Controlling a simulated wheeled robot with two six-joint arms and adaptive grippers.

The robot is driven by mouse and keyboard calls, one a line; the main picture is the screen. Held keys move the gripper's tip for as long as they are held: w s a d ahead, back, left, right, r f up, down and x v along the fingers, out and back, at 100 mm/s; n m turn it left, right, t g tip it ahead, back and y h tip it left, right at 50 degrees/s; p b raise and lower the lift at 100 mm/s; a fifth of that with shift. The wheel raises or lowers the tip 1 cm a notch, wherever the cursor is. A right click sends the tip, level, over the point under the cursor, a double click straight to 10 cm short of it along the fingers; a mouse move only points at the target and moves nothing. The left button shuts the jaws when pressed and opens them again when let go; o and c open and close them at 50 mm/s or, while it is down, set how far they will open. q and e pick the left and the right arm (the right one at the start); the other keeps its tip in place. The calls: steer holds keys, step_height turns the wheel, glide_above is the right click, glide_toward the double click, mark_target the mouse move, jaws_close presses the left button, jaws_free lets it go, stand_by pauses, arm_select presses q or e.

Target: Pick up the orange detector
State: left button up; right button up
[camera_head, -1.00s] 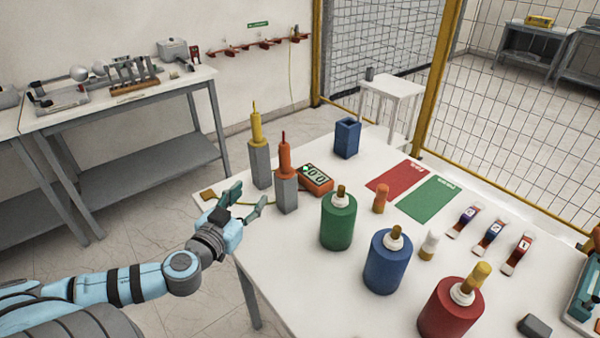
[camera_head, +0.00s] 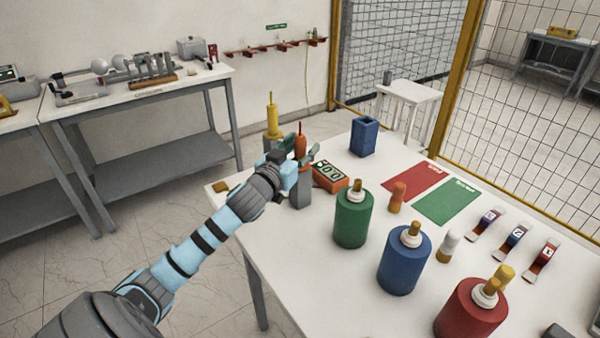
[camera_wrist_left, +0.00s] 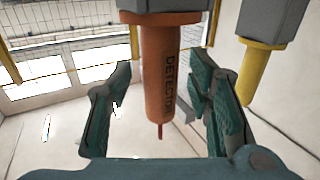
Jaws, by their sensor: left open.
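The orange detector (camera_head: 300,146) stands upright in a grey block holder on the white table, its thin tip pointing up. In the left wrist view the orange detector (camera_wrist_left: 161,75) shows upside down, with lettering on its side, between the two open fingers. My left gripper (camera_head: 301,157) is open around the detector; gaps show on both sides, so the fingers look apart from it. The left gripper (camera_wrist_left: 165,105) also shows in the wrist view with its green pads. The grey holder (camera_head: 300,192) is partly hidden by my wrist. My right gripper is not in view.
A yellow detector (camera_head: 271,120) stands in its own grey holder just left and behind. An orange meter box (camera_head: 330,177) lies close on the right. Green (camera_head: 353,218), blue (camera_head: 404,260) and red (camera_head: 470,312) cylinders stand further right.

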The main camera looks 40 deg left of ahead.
arm_select(q)
steer(key=shift+s, duration=0.15)
steer(key=shift+c, duration=0.3)
jaws_close()
